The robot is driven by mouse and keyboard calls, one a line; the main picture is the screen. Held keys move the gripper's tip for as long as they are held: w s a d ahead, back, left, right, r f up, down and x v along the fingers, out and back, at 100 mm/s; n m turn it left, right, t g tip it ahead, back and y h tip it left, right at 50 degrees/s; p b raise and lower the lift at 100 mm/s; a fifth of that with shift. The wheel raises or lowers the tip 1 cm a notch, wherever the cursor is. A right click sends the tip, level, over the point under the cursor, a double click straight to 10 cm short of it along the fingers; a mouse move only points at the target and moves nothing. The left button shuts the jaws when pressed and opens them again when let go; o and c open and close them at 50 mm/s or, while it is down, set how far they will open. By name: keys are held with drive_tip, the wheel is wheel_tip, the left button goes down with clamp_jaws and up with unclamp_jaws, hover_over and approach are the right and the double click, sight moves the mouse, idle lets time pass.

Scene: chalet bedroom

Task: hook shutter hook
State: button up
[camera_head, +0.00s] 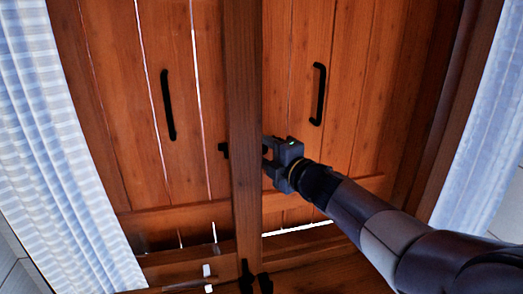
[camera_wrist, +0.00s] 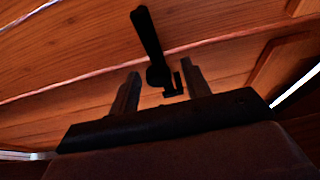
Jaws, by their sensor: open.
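Two wooden shutter leaves, left (camera_head: 120,100) and right (camera_head: 345,150), stand side by side with a vertical wooden post (camera_head: 243,120) between them in the head view. My gripper (camera_head: 265,160) is open at the post's right edge, its fingers pointing left. In the wrist view a black metal hook (camera_wrist: 148,35) runs down to the space between my open fingers (camera_wrist: 160,72); a small black end piece sits close to the right finger. I cannot tell whether either finger touches it. A small black piece (camera_head: 223,150) shows left of the post in the head view.
Black bar handles are on the left leaf (camera_head: 168,105) and right leaf (camera_head: 318,94). Dark metal fittings (camera_head: 247,276) sit at the post's foot, with a small white item (camera_head: 207,272) to their left. Checked curtains hang at left (camera_head: 55,130) and right (camera_head: 490,130).

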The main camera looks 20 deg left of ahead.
drive_tip(key=v, duration=0.9)
drive_tip(key=shift+s+d, duration=0.15)
drive_tip(key=x, duration=1.1)
drive_tip(key=shift+s+d, duration=0.1)
drive_tip(key=shift+d, duration=0.05)
